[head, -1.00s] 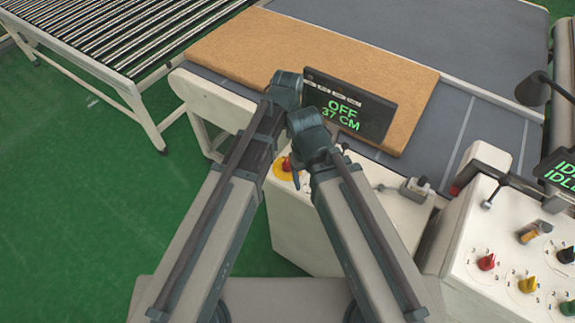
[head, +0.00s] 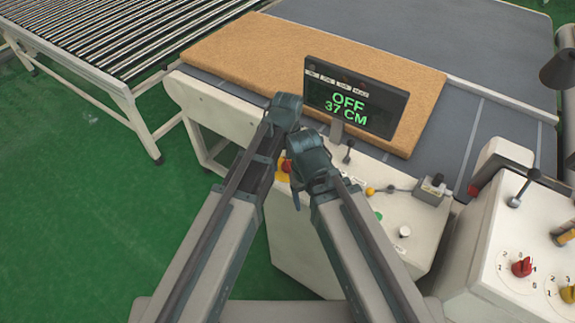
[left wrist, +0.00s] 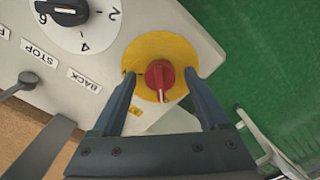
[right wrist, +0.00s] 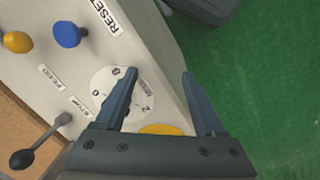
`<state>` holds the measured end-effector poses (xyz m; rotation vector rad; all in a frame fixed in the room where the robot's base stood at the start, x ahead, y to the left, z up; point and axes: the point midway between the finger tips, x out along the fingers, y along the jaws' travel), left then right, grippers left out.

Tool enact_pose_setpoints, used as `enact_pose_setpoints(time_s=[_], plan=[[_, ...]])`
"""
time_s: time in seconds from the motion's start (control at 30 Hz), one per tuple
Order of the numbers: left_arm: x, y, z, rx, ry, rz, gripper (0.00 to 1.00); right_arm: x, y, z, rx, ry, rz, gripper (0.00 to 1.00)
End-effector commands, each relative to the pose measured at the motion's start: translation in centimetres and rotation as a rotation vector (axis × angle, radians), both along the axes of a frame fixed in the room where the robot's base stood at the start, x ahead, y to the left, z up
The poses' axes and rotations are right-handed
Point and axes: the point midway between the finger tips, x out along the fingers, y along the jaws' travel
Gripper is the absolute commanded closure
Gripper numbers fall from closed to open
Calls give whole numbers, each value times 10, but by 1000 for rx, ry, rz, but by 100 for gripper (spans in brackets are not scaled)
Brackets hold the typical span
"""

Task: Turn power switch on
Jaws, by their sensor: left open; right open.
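The power switch appears to be the red rotary knob (left wrist: 160,76) on a yellow disc (left wrist: 140,50) at the panel's edge. In the head view the red knob (head: 286,165) is partly hidden by my arms. My left gripper (left wrist: 160,73) is open, with one finger on each side of the knob; I cannot tell whether they touch it. My right gripper (right wrist: 160,74) is open and empty above the panel edge, near a numbered white dial (right wrist: 112,88). A piece of the yellow disc (right wrist: 160,129) shows by its base. The display (head: 350,100) reads OFF and 37 CM.
A brown mattress-like slab (head: 250,50) lies on the grey conveyor (head: 450,40) behind the panel. A roller table (head: 100,40) stands at left. Another control box (head: 490,250) with knobs and levers is at right. Green floor (head: 80,200) is clear at left.

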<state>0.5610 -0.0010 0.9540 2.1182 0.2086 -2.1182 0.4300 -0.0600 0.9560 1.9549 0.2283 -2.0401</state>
Motion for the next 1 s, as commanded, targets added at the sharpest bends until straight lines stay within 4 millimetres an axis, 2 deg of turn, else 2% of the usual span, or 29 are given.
enact_pose_setpoints(time_s=[0.13,0.17,0.57,0.8,1.0], plan=[[0,0,1,0,0,0,23,0,0,1,0,0,0,29],[0,0,1,0,0,0,26,0,0,1,0,0,0,29],[0,0,1,0,0,0,98,0,0,1,0,0,0,29],[0,0,1,0,0,-12,100,0,0,1,0,0,0,29],[0,0,1,0,0,-91,100,0,0,1,0,0,0,29]])
